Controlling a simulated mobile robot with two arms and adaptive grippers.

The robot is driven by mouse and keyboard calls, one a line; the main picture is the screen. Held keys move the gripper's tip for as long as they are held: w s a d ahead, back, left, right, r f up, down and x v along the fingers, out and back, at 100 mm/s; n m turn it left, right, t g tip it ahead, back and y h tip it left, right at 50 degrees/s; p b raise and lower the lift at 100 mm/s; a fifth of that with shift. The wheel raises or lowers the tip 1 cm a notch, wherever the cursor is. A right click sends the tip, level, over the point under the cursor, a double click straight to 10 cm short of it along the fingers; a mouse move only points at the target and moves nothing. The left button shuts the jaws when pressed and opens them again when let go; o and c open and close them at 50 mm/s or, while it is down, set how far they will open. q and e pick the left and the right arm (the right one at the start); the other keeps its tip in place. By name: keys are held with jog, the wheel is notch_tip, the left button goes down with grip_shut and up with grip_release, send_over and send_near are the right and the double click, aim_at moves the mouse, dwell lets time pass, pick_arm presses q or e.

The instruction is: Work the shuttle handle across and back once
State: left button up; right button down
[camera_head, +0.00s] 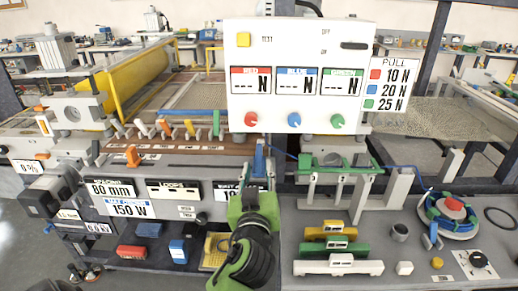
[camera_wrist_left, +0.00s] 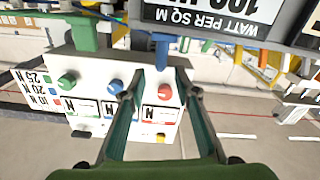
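A blue upright handle (camera_head: 260,160), which looks like the shuttle handle, stands at the right end of the brown slotted bed (camera_head: 180,143). My left gripper (camera_head: 253,193) is just in front of and below it, coming up from the bottom of the head view. In the left wrist view, which is upside down, the blue handle (camera_wrist_left: 161,50) shows between and just beyond the two spread fingertips (camera_wrist_left: 160,85). The fingers are open, with clear gaps on both sides of the handle. I see no contact. My right gripper is not in view.
A white panel (camera_head: 297,50) with three knobs stands behind the handle. Several coloured levers (camera_head: 190,128) line the bed to the left. A yellow roller (camera_head: 135,80) lies behind. At right, a grey bench (camera_head: 400,240) carries coloured blocks and a green-blue spool (camera_head: 452,212).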

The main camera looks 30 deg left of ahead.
aim_at(259, 152)
pick_arm(q)
jog(key=p+x, duration=0.2)
jog(key=x, duration=0.7)
jog(key=shift+a, duration=0.1)
jog(key=shift+f, duration=0.1)
grip_shut()
